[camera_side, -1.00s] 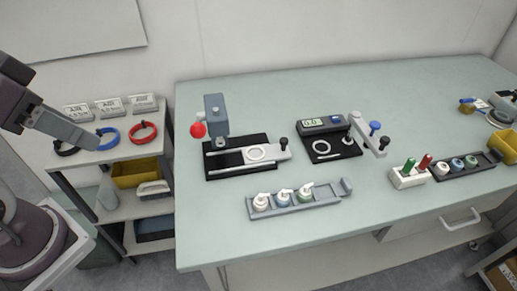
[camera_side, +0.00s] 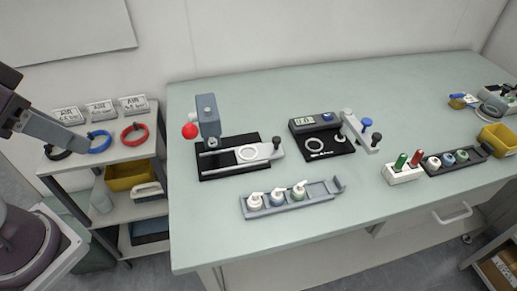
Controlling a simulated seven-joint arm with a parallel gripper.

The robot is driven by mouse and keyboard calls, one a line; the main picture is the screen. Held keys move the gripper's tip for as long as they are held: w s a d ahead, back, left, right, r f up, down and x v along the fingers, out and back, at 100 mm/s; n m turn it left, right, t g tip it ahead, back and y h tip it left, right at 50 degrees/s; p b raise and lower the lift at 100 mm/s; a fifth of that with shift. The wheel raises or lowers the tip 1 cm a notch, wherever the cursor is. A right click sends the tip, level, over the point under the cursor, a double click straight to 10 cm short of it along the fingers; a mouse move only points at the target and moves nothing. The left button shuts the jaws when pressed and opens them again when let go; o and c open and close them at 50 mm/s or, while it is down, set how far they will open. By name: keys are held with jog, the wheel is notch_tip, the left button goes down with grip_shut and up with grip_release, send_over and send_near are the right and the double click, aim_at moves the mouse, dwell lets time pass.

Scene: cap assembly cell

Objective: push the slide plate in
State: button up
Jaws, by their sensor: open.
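The slide plate (camera_side: 217,160) is a light grey plate with a white ring in it and a black knob (camera_side: 276,140) at its right end. It lies on the black base (camera_side: 209,174) of a small press and sticks out to the right past the base. The blue-grey press head (camera_side: 207,115) with a red ball (camera_side: 190,131) on its lever stands over the plate's left part, and the ring is clear of it. My gripper (camera_side: 82,145) is at the far left above the shelf, open, well away from the plate and touching nothing visible; its fingertips are hard to make out.
A grey tray (camera_side: 322,190) with several pump caps lies in front of the press. A black gauge station (camera_side: 322,148) with a grey arm stands to the right. A white block (camera_side: 402,173) with green and red handles is further right. The table's left front is bare.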

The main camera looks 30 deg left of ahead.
jog(key=shift+w, duration=0.1)
jog(key=shift+c, duration=1.1)
jog(key=w+d+r+n+g+h, duration=0.1)
jog(key=w+r+n, duration=0.2)
jog(key=w, duration=0.3)
jog(key=n+g+y, duration=0.2)
jog(key=n+y, duration=0.3)
jog(key=n, duration=0.4)
send_over(278, 139)
jog(key=s+d, duration=0.2)
jog(key=d, duration=0.1)
notch_tip(278, 139, down, 18)
jog(key=f, duration=0.1)
jog(key=x, duration=0.6)
jog(key=shift+w+a+f, duration=0.1)
jog(key=shift+a+f, duration=0.05)
jog(key=shift+f, duration=0.05)
grip_shut()
